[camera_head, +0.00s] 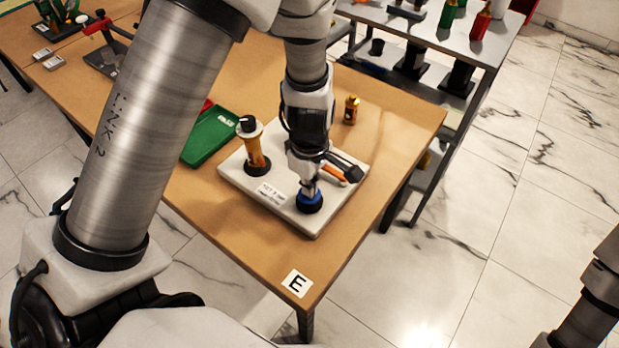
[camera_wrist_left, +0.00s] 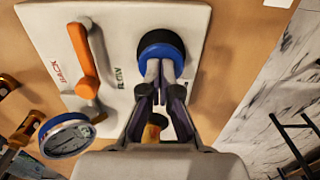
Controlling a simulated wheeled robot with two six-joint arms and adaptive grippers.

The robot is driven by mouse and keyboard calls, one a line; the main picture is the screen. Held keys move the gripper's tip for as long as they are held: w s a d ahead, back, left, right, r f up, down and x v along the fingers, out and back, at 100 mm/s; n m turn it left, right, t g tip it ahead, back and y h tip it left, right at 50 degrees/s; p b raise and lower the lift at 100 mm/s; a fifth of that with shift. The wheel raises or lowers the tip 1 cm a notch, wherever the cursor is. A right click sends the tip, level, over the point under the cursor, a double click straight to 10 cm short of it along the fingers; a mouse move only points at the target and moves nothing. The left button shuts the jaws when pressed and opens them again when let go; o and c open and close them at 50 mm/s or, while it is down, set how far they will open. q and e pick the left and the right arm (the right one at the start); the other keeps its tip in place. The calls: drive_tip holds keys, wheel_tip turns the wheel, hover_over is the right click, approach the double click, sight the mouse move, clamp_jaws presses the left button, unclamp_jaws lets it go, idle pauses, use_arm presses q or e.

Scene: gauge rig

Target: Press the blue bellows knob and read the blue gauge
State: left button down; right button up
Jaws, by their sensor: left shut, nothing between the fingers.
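The blue bellows knob (camera_head: 310,202), a blue disc on a dark base, stands near the front corner of the pale board (camera_head: 297,226). It also shows in the left wrist view (camera_wrist_left: 162,48). My left gripper (camera_head: 309,187) points down over it, shut and empty. Its fingertips (camera_wrist_left: 160,72) overlap the blue top and appear to touch it; how far it is pressed I cannot tell. The blue-rimmed gauge (camera_wrist_left: 67,136) shows at lower left in the left wrist view, with a pale dial too small to read. My right gripper is out of view.
An orange lever (camera_wrist_left: 83,62) and an orange post (camera_head: 256,152) stand on the board. A green tray (camera_head: 209,135) and a gold bottle (camera_head: 351,110) are nearby on the wooden table (camera_head: 262,238). A grey shelf (camera_head: 445,30) stands behind.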

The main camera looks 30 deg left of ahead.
use_arm(q)
wheel_tip(320, 180, up, 5)
drive_tip(key=p, duration=0.5)
drive_tip(key=shift+f, duration=0.1)
wheel_tip(320, 180, up, 9)
idle(0.4)
